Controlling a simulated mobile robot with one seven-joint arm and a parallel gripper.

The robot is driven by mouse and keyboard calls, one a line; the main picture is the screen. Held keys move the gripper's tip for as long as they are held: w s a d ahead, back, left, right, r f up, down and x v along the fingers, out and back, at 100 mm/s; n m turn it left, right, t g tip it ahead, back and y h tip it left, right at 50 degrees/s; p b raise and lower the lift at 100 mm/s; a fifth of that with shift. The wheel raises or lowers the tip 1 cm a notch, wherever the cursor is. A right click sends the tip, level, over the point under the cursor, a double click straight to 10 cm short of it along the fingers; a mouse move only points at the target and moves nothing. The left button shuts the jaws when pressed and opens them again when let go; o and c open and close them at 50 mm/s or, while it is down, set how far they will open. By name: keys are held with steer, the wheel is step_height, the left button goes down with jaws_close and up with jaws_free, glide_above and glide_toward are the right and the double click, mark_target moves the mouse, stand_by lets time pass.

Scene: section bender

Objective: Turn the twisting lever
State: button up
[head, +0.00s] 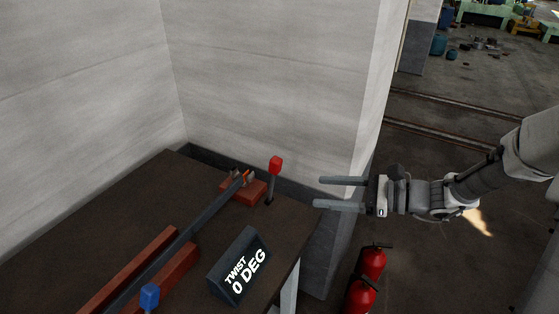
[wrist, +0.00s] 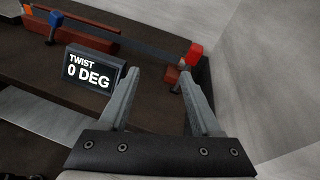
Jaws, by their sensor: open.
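A lever with a red knob (head: 275,165) stands upright at the far right corner of the dark table; its thin dark stem rises from the tabletop. In the wrist view, the red knob (wrist: 194,55) shows just beyond the right fingertip. A second lever with a blue knob (head: 149,296) stands at the near edge of the bench; this blue knob also shows in the wrist view (wrist: 55,18). A black display (head: 239,266) reads "TWIST 0 DEG". My gripper (head: 317,192) is open and empty, to the right of the red-knobbed lever and apart from it, its fingers pointing left.
A long dark bar (head: 180,240) lies across red blocks on the table (head: 120,205). A pale wall corner (head: 335,90) stands close behind the red-knobbed lever and my gripper.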

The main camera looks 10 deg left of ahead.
mark_target(281, 164)
steer(key=w+d+f+m+t+y, duration=0.1)
steer(key=w+d+m+t+y, duration=0.1)
steer(key=w+d+m+t, duration=0.15)
steer(key=shift+m, duration=0.25)
steer(key=x, duration=0.6)
steer(key=b+x, duration=0.1)
steer(key=x, duration=0.5)
steer(key=f+x, duration=0.1)
steer(key=x, duration=0.5)
steer(key=shift+w+a+f+b, duration=0.15)
steer(key=shift+w+b, duration=0.1)
steer(key=shift+b, duration=0.15)
steer(key=shift+c, duration=0.2)
jaws_close()
